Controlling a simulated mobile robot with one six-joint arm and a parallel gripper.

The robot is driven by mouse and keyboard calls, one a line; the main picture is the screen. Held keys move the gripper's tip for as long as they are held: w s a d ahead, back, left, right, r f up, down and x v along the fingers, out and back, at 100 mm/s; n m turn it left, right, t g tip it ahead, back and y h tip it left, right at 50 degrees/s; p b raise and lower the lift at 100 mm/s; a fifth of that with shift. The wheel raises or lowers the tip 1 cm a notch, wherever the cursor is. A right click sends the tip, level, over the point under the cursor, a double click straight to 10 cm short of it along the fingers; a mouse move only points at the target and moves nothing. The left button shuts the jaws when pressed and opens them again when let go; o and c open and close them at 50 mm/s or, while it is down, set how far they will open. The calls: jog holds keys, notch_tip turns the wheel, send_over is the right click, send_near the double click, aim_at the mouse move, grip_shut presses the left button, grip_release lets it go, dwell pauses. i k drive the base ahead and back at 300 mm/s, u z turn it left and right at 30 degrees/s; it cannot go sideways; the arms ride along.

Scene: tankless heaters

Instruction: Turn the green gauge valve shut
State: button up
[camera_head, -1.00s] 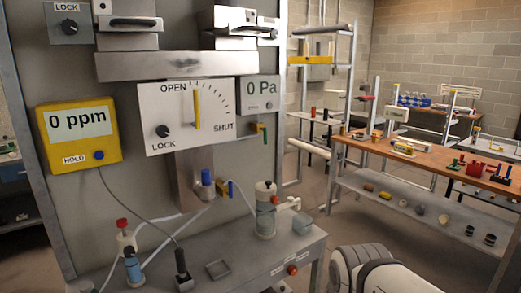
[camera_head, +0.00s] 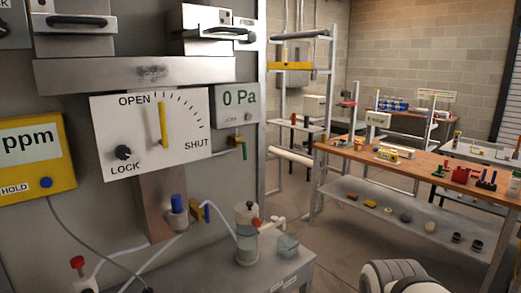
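The green gauge valve (camera_head: 244,152) sits just below the right part of the 0 Pa gauge (camera_head: 238,105) on the grey panel. Its small green handle hangs roughly straight down from a short yellow fitting. My gripper is not in view. Only a rounded white part of my arm shows at the bottom right, well below and to the right of the valve, with a gap between them.
A dial board (camera_head: 150,130) marked OPEN, SHUT and LOCK, with a yellow pointer, is left of the gauge. A clear cylinder (camera_head: 246,235) stands on a grey bench (camera_head: 290,268) below the valve. A wooden-topped workbench (camera_head: 420,170) is at right, beyond open floor.

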aim_at(243, 144)
jog(key=z, duration=0.2)
jog(key=i, duration=1.15)
jog(key=u, duration=0.45)
